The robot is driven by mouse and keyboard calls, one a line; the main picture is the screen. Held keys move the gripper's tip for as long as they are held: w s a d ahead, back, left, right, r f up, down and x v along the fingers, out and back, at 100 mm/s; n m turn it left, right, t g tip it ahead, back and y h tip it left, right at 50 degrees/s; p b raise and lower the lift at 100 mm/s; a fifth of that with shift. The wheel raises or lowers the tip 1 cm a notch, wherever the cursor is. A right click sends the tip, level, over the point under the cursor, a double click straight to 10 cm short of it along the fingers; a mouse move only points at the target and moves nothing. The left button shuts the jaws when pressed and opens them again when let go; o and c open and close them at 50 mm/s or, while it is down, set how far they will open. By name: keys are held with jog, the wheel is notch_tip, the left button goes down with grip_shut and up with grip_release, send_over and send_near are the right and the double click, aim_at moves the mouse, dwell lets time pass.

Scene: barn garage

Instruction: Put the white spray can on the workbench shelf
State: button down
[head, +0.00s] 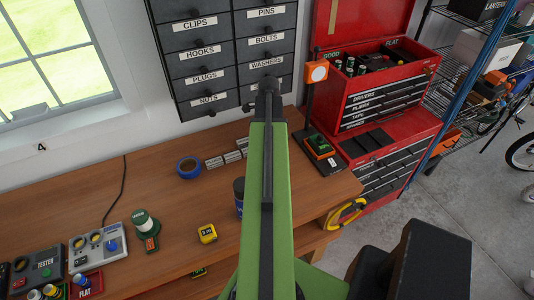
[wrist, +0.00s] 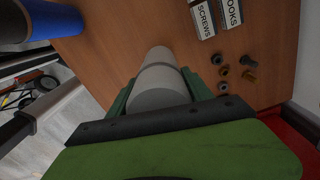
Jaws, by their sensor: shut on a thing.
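The white spray can (wrist: 160,82) shows in the wrist view as a pale grey-white cylinder with a narrower far end. My gripper (wrist: 161,92) is shut on it, with one green finger on each side. The can is over the brown wooden workbench top; I cannot tell whether it touches it. In the head view my green arm hides the gripper and the can. The workbench (head: 170,228) runs along the wall, and a lower wooden level (head: 312,240) shows under its right end.
A blue can (head: 239,190) stands left of my arm; blue tape (head: 188,167), small labelled boxes (head: 214,162) and a yellow tape measure (head: 207,233) are nearby. Labelled drawers (head: 210,72) hang behind. A red tool chest (head: 385,95) stands right. Loose nuts (wrist: 222,70) lie on the bench.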

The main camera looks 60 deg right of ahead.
notch_tip(320, 180, down, 4)
jog(key=b, duration=0.4)
jog(key=shift+f, duration=0.15)
jog(key=shift+s, duration=0.1)
jog(key=shift+c, duration=2.1)
grip_release()
notch_tip(320, 180, up, 13)
jog(key=p, duration=1.2)
jog(key=shift+f, duration=0.25)
